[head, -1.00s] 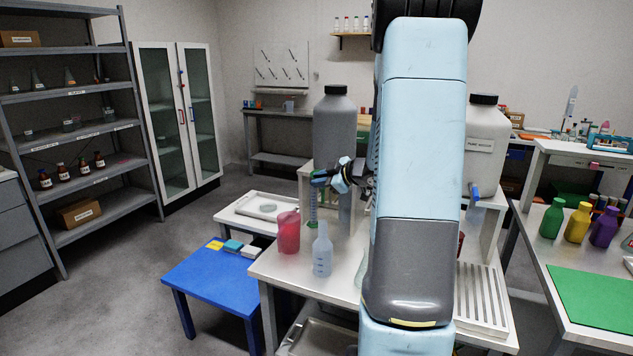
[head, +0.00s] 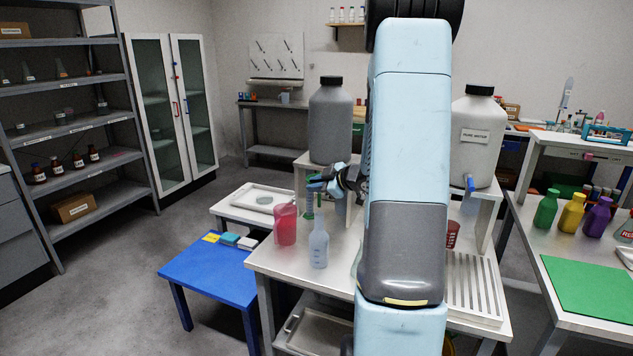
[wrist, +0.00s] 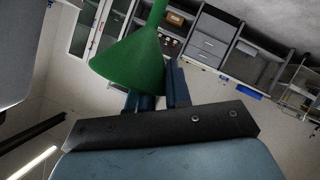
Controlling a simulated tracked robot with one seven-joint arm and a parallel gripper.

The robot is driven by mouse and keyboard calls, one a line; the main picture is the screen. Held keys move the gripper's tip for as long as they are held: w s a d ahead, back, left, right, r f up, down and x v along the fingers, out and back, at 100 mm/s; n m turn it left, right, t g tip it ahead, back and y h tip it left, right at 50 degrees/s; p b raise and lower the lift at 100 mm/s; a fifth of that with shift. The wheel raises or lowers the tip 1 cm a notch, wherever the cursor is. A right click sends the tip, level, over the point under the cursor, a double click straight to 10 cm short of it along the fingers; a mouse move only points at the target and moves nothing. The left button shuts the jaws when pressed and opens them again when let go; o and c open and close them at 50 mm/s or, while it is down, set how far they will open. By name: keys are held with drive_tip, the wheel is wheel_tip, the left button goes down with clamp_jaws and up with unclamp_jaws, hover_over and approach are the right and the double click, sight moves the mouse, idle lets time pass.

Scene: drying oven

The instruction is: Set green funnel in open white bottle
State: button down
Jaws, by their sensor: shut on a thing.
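The green funnel (wrist: 133,62) is held in my gripper, which shows in the wrist view (wrist: 160,92) with its fingers shut on it. The wide cone hides part of the fingers, and the stem runs out of the top of that picture. In the head view my gripper (head: 318,183) is above the table, behind and above a pale whitish bottle (head: 318,250) with a narrow neck. The bottle stands upright and apart from the gripper. Its mouth is too small to tell whether it is open.
A red beaker (head: 285,225) stands left of the bottle, and a slim green-blue upright thing (head: 309,204) just behind it. A grey carboy (head: 331,120) and a white carboy (head: 477,135) stand behind on raised stands. A low blue table (head: 205,275) is at left.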

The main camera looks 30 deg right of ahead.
wheel_tip(320, 180, down, 7)
idle(1.3)
drive_tip(key=shift+f, duration=0.1)
drive_tip(key=c, duration=1)
unclamp_jaws()
drive_tip(key=shift+s, duration=0.1)
drive_tip(key=v, duration=1.3)
drive_tip(key=shift+s+d, duration=0.15)
drive_tip(key=shift+s, duration=0.1)
